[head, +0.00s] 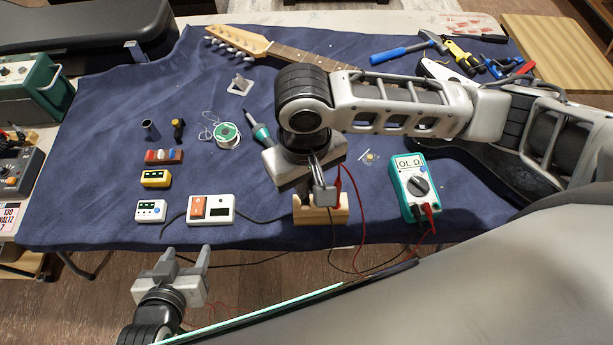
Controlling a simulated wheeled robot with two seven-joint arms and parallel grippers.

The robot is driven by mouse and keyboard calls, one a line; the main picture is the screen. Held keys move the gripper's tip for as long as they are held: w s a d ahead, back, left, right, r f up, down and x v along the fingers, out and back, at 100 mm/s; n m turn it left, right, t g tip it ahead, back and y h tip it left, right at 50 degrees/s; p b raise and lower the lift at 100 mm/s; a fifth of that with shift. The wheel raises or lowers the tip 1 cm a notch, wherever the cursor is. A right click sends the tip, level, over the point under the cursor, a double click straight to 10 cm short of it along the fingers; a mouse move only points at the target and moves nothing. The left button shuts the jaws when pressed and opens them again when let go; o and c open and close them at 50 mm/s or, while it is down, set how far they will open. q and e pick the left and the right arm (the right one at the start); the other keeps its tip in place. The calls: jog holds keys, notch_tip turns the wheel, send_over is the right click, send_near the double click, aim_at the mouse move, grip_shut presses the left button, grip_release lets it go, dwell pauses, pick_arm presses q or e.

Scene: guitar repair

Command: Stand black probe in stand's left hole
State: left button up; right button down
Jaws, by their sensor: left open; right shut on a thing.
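The wooden stand (303,213) lies near the front edge of the blue-covered table. My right gripper (322,190) points down directly over it, shut, and covers most of its top. The black probe is hidden by the gripper; its dark lead (330,240) hangs in front of the stand. I cannot tell whether the probe's tip is in the left hole. A red probe or lead (338,184) shows just right of the gripper. My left gripper (187,252) is open and empty off the table's front edge.
A teal multimeter (408,188) reading OL lies right of the stand, with leads running off the front edge. A white box with an orange switch (222,208), solder spool (228,136) and soldering iron (258,127) lie left. A guitar neck (300,58) lies behind.

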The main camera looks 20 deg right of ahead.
aim_at(307, 203)
jog(key=shift+p, duration=0.4)
dwell(0.5)
jog(key=shift+f, duration=1.65)
jog(key=c, duration=1)
grip_release()
jog(key=shift+r, duration=3.5)
